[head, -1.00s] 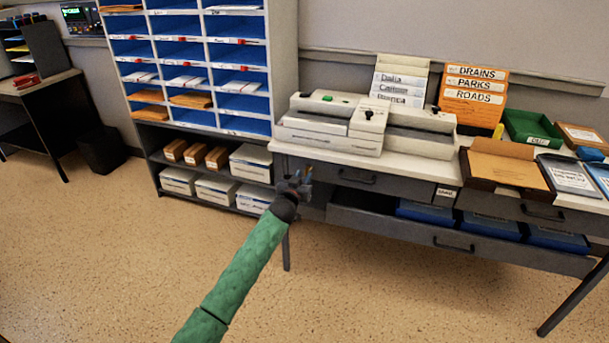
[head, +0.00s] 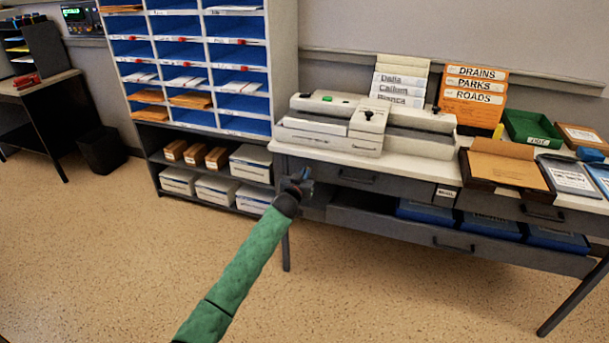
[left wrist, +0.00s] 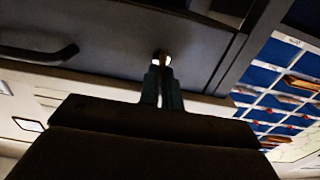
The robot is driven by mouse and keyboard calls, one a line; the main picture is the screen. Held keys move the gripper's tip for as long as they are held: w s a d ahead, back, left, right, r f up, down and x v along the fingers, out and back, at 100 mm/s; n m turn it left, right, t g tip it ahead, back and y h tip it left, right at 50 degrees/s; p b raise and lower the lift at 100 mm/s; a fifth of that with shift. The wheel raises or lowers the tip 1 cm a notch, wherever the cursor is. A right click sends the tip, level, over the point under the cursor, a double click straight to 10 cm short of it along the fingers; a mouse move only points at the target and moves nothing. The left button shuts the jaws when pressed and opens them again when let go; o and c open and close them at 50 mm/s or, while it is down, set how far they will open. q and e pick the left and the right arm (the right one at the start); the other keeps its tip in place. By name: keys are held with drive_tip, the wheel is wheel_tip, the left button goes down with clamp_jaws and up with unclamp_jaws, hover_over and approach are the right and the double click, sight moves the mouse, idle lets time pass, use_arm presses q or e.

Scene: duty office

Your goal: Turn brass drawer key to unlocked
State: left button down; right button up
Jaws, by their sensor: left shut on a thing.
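The brass drawer key (left wrist: 161,57) shows as a small bright brass-coloured bit between my left fingertips in the left wrist view, against the dark grey drawer front (left wrist: 95,22). Most of it is hidden by the fingers, so I cannot tell which way it is turned. My left gripper (left wrist: 161,77) is shut on it. In the head view my left gripper (head: 301,179) is at the left end of the desk's upper drawer (head: 395,184), and the key is hidden there. That drawer looks closed. My right gripper is not in view.
A lower drawer (head: 395,229) stands open with blue boxes in it. A blue pigeonhole rack (head: 282,50) stands left of the desk. A white machine (head: 325,128), folders and trays cover the desk top (head: 430,170). The floor (head: 130,265) in front is clear.

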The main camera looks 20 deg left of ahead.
use_arm(q)
drive_tip(key=shift+m, duration=0.3)
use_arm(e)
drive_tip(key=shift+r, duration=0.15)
use_arm(q)
drive_tip(key=m+p, duration=0.2)
drive_tip(key=m, duration=0.5)
drive_tip(key=shift+d+p, duration=0.2)
drive_tip(key=shift+p, duration=0.2)
drive_tip(key=shift+m, duration=0.6)
drive_tip(key=m, duration=0.2)
drive_tip(key=shift+d+f+m+p, duration=0.1)
drive_tip(key=shift+m+p, duration=0.2)
drive_tip(key=shift+p, duration=0.05)
drive_tip(key=m, duration=0.5)
drive_tip(key=shift+f+p, duration=0.2)
drive_tip(key=shift+p, duration=0.1)
drive_tip(key=shift+d+f+m, duration=0.1)
drive_tip(key=shift+m, duration=0.7)
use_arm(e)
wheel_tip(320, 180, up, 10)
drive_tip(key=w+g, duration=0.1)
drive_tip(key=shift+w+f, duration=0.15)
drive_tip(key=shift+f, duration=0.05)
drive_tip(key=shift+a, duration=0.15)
